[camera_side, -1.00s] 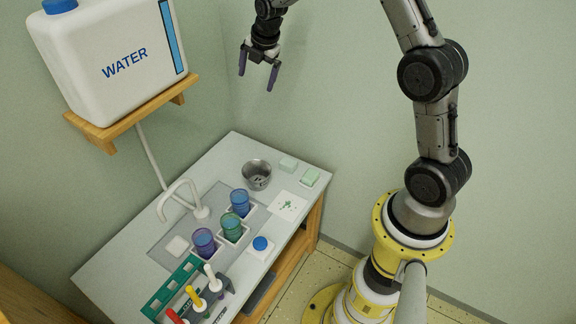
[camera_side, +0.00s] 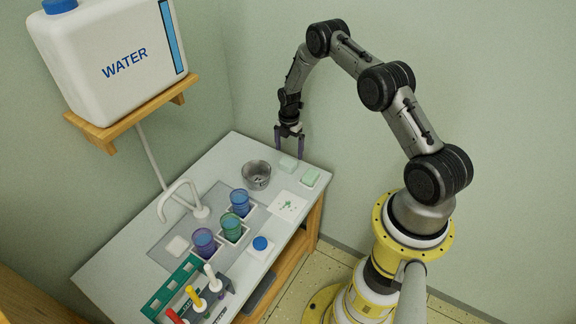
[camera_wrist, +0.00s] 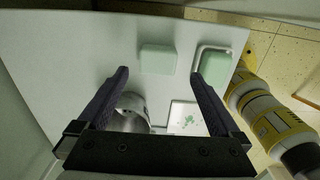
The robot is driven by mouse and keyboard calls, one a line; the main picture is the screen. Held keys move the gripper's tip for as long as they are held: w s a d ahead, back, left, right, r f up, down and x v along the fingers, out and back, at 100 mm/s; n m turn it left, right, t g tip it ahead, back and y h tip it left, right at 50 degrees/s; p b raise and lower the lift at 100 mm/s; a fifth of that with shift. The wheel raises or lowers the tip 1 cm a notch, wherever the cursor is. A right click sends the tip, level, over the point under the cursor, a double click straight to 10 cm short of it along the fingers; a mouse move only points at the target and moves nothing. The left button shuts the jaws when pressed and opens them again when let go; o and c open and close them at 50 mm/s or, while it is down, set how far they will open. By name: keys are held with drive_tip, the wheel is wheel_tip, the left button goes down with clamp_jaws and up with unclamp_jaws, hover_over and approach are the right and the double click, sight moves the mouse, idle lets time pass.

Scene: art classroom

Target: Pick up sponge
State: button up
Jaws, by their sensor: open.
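Two pale green blocks, which look like sponges, lie near the far right corner of the table. The left sponge (camera_side: 288,164) lies directly on the table and the right sponge (camera_side: 310,176) lies in a small white tray. In the wrist view the left sponge (camera_wrist: 158,59) is ahead of my fingertips, between their lines, and the right sponge (camera_wrist: 213,65) is beyond the right finger. My gripper (camera_side: 289,153) points down, open and empty, just above the left sponge. In the side view a finger overlaps part of it; I cannot tell whether they touch.
A metal cup (camera_side: 257,175) stands close to the left of the sponges. A white sheet with green marks (camera_side: 289,206) lies in front. Several coloured cups, a faucet (camera_side: 181,196) and a green rack (camera_side: 172,288) are nearer. The table's right edge is close.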

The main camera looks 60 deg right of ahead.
sight(288, 161)
drive_tip(key=shift+w+f, duration=0.15)
drive_tip(key=shift+f, duration=3.45)
drive_tip(key=c, duration=1.4)
drive_tip(key=shift+r, duration=0.5)
wheel_tip(288, 161, up, 2)
drive_tip(key=shift+r, duration=0.15)
drive_tip(key=s+a+r, duration=0.2)
drive_tip(key=s+r, duration=0.1)
drive_tip(key=s, duration=0.1)
drive_tip(key=s+a+r, duration=0.2)
drive_tip(key=s+r, duration=0.1)
drive_tip(key=s, duration=0.1)
drive_tip(key=s+a+r, duration=0.2)
drive_tip(key=s+r, duration=0.1)
drive_tip(key=s, duration=0.1)
drive_tip(key=shift+s+a+r, duration=0.25)
drive_tip(key=shift+a+r, duration=0.1)
